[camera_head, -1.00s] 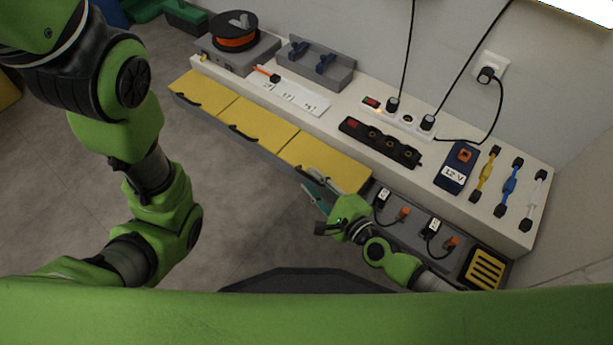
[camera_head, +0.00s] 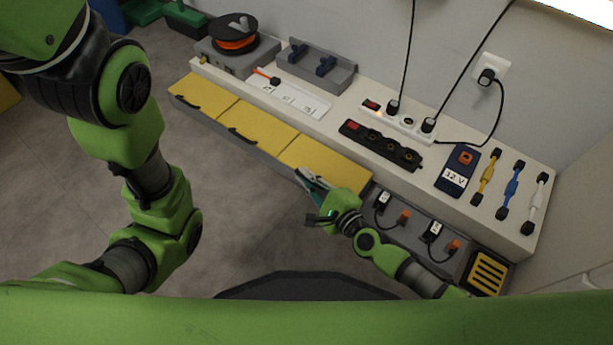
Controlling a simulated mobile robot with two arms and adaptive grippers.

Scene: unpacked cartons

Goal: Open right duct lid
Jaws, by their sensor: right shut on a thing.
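Three yellow duct lids lie in a row along the front of the white bench: the left lid (camera_head: 203,94), the middle lid (camera_head: 258,126) and the right lid (camera_head: 328,163). All three look closed. The left and middle lids show dark handles on their front edges. My right gripper (camera_head: 309,181) is at the front edge of the right lid, where its handle is, and is shut on that handle; the handle itself is mostly hidden by the fingers. My left arm (camera_head: 150,190) hangs at the left, and its gripper is out of view.
The white bench holds a black power strip (camera_head: 380,145), a white power strip (camera_head: 399,121), a 12 V box (camera_head: 459,170) and a cable reel (camera_head: 234,36). Plugs on short cables (camera_head: 384,200) sit right of the right lid. The floor (camera_head: 235,200) before the lids is clear.

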